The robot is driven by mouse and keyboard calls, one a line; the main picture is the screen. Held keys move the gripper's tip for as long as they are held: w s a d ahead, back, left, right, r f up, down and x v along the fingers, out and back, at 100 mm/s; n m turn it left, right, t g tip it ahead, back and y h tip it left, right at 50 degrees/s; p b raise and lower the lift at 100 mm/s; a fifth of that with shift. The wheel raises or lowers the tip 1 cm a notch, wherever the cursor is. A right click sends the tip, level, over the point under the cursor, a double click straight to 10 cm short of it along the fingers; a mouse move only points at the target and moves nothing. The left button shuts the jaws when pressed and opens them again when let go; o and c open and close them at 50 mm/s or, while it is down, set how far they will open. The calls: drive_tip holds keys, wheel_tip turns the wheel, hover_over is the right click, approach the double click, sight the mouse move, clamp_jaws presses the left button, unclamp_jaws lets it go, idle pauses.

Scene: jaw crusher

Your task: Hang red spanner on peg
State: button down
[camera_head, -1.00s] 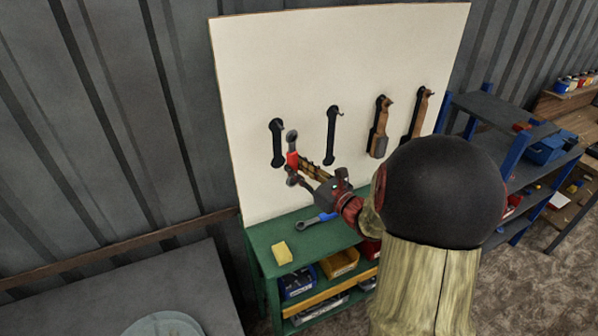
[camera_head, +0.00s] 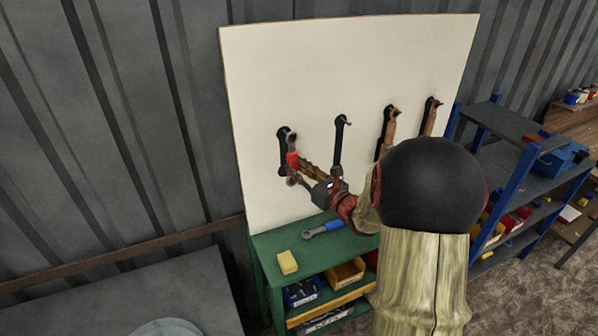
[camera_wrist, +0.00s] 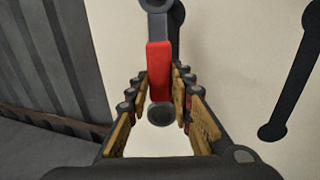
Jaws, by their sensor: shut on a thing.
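The red spanner (camera_head: 292,160) is upright in my gripper (camera_head: 299,174), in front of the leftmost black tool outline (camera_head: 282,152) on the white board (camera_head: 300,70). In the wrist view its red handle (camera_wrist: 159,72) lies between the two finger rows of my gripper (camera_wrist: 158,92), with a grey ring end at the top edge. The spanner's head overlaps the top of the outline, where a small dark peg (camera_head: 292,131) seems to stick out. I cannot tell whether the ring is around the peg or only in front of it.
A spanner with a blue handle (camera_head: 326,229) and a yellow block (camera_head: 287,262) lie on the green bench (camera_head: 268,244) below. A second black outline (camera_head: 340,142) is to the right, then brown-handled tools (camera_head: 388,128) hang. A blue-framed shelf (camera_head: 520,175) stands at right.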

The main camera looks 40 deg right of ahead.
drive_tip(key=shift+w+d, duration=0.15)
drive_tip(key=shift+w, duration=0.45)
drive_tip(key=shift+w+d, duration=0.15)
drive_tip(key=shift+w, duration=0.4)
drive_tip(key=shift+w+d+f+b, duration=0.15)
drive_tip(key=shift+w+f+b, duration=0.4)
drive_tip(key=shift+b, duration=0.3)
drive_tip(key=c, duration=1.5)
unclamp_jaws()
drive_tip(key=shift+f, duration=0.1)
drive_tip(key=s, duration=1.2)
